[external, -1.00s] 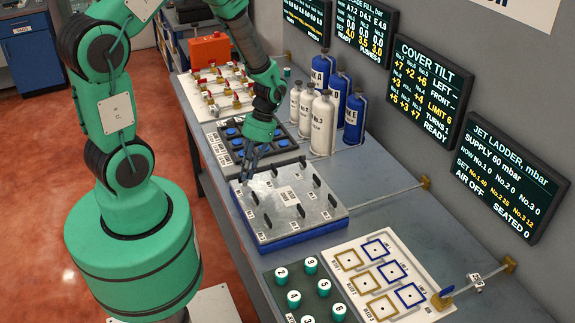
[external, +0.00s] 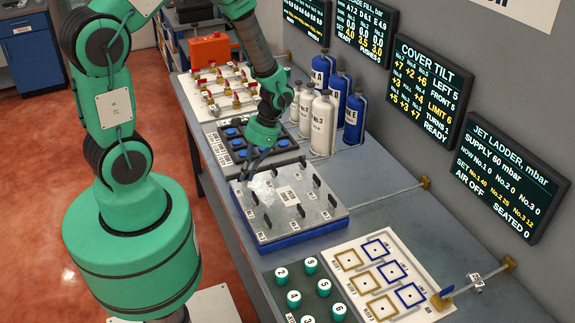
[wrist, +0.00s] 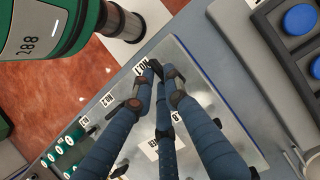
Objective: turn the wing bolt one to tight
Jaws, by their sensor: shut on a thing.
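The grey metal cover (external: 285,215) lies on a blue base on the bench, with several black wing bolts along its edges. My gripper (external: 247,178) is at the cover's far left corner, pointing down. In the wrist view my gripper (wrist: 158,68) has its fingers closed together beside the No.1 label (wrist: 141,69). It is shut on wing bolt one, which the fingers almost wholly hide, so its angle cannot be told. Another wing bolt (external: 254,198) stands upright on the left edge. The cover tilt screen (external: 430,90) reads LEFT 5, FRONT 5, LIMIT 6.
A dark tray with blue round caps (external: 232,133) lies just behind the cover. White bottles (external: 323,125) and blue bottles (external: 355,118) stand to its right. Green numbered knobs (external: 310,265) and a white board with squares (external: 350,262) are in front.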

